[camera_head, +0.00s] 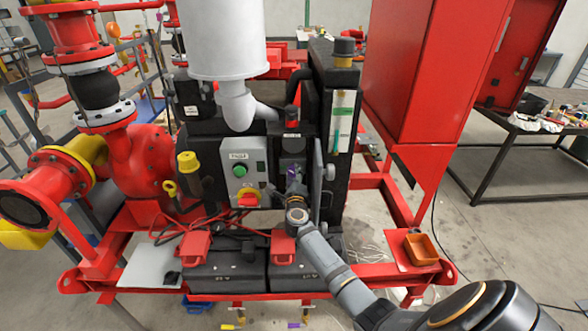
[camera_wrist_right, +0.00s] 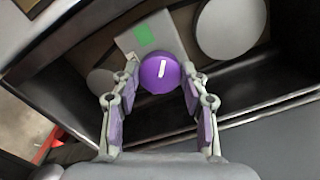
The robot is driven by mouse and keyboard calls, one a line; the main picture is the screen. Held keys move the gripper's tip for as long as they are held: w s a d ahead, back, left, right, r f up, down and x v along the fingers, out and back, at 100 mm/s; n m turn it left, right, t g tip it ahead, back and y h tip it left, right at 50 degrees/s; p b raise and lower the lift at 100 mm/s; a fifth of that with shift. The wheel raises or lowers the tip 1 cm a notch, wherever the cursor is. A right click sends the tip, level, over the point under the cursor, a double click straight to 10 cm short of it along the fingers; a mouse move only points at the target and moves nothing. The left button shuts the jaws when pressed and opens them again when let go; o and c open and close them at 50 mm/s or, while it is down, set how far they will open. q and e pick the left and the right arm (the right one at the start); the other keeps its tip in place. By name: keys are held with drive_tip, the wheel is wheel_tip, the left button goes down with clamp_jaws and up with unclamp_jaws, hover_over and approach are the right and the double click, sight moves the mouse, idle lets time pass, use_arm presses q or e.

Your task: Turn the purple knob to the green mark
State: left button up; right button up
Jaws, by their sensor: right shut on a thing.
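The purple knob (camera_wrist_right: 158,75) sits between the fingertips of my right gripper (camera_wrist_right: 160,84) in the right wrist view. The fingers are closed on its two sides. A white line on the knob's face points up, leaning slightly right. In the head view, the knob (camera_head: 292,172) shows as a small purple spot in the dark panel, partly hidden by my right gripper (camera_head: 294,184). My left gripper is not in view.
A grey control box (camera_head: 241,172) with a green button and a red-yellow switch stands just left of my right gripper. An open grey door (camera_head: 317,180) stands close on its right. In the wrist view, a large grey disc (camera_wrist_right: 231,28) lies right of the mark.

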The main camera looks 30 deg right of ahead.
drive_tip(key=n+p, duration=0.3)
drive_tip(key=shift+r+n, duration=0.1)
drive_tip(key=shift+n, duration=0.2)
drive_tip(key=shift+f+n+p, duration=0.2)
drive_tip(key=shift+n+p, duration=1)
drive_tip(key=shift+n, duration=0.6)
drive_tip(key=o, duration=1.1)
drive_tip(key=shift+o, duration=0.2)
drive_tip(key=v, duration=1.2)
drive_tip(key=shift+s, duration=0.1)
